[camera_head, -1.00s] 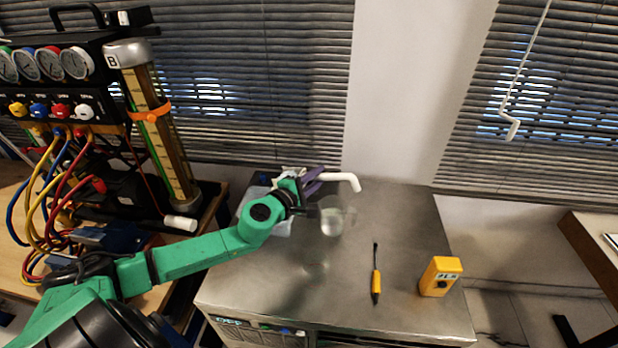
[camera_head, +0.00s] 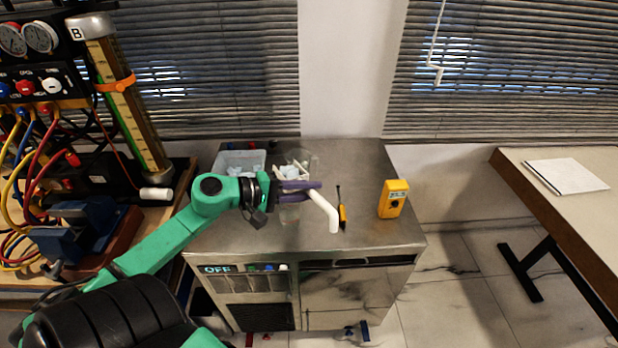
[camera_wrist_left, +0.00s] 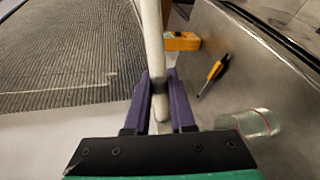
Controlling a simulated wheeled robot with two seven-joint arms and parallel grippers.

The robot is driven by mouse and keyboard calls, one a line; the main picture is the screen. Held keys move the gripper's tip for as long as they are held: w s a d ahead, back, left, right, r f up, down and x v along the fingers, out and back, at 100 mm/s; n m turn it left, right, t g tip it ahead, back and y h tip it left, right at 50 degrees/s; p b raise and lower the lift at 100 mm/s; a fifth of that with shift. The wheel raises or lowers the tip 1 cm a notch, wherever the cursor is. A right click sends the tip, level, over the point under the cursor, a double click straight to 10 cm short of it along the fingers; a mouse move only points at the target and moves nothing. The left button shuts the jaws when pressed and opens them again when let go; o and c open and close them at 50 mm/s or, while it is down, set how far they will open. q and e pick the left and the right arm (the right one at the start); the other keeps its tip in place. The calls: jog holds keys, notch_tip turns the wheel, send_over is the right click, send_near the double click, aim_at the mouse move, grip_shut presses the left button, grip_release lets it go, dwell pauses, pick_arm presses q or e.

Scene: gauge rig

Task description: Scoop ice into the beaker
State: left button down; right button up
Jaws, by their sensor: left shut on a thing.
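My left gripper (camera_head: 312,191), with purple fingers, is shut on the white handle of the scoop (camera_head: 328,214). The handle also runs up between the fingers in the left wrist view (camera_wrist_left: 153,45). The scoop's pale head, with what look like ice pieces, shows just behind the fingers. A clear beaker with a thin red line (camera_wrist_left: 250,123) is right of the fingers in the wrist view. In the head view it is faint and partly hidden below the gripper. A translucent ice tub (camera_head: 228,160) with pale pieces stands at the counter's back left. My right gripper is out of view.
Another clear vessel (camera_head: 311,158) shows faintly behind the scoop.

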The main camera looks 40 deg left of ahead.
pick_arm(q)
jog(key=p, duration=0.2)
jog(key=g+p, duration=0.1)
jog(key=shift+d+r+y+p, duration=0.2)
jog(key=shift+r+y+p, duration=0.15)
jog(key=shift+y, duration=0.05)
jog(key=g+p, duration=0.1)
jog(key=p, duration=0.1)
jog(key=g+y+p, duration=0.1)
jog(key=shift+w+f+p, duration=0.3)
jog(key=shift+f+p, duration=0.05)
jog(key=shift+f, duration=0.05)
jog(key=shift+w+f+g, duration=0.15)
jog(key=shift+f+g, duration=0.25)
jog(key=f+g+y, duration=0.1)
jog(key=g, duration=0.2)
jog(key=f+n+g+y+b, duration=0.1)
jog(key=g+y, duration=0.1)
jog(key=g, duration=0.1)
jog(key=w+f+g+y+b, duration=0.1)
jog(key=f+g, duration=0.1)
jog(key=g, duration=0.1)
jog(key=shift+d+n+y, duration=0.35)
jog(key=shift+n+y, duration=0.05)
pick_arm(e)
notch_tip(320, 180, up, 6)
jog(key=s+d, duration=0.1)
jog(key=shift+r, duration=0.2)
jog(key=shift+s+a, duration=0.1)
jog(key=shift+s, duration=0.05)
